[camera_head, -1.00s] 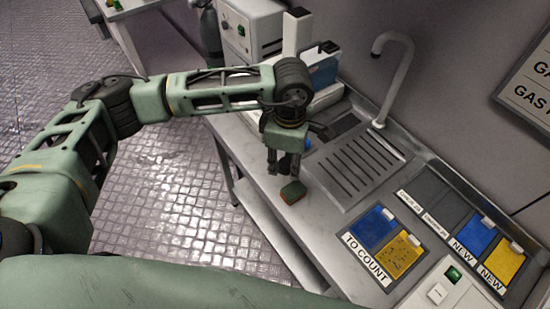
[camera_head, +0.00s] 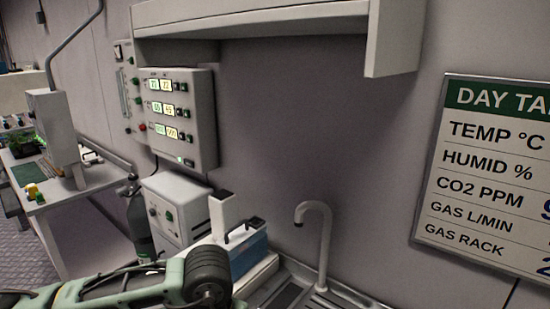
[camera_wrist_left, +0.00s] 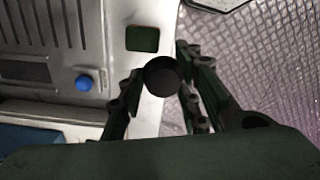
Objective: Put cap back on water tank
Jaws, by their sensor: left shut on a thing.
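My left gripper (camera_wrist_left: 158,65) is shut on a dark round thing (camera_wrist_left: 161,78), which looks like a cap, in the left wrist view. It is held over the pale counter edge (camera_wrist_left: 150,112), next to the sink area. In the head view only my left arm shows; the gripper is below the frame. My right gripper is not in view.
A blue round knob-like thing (camera_wrist_left: 84,83) is beside the sink drainer (camera_wrist_left: 45,25). A dark green block (camera_wrist_left: 142,38) lies on the counter. A tall grey faucet (camera_head: 322,235) rises right of the tank. A white box (camera_head: 172,210) stands left of it.

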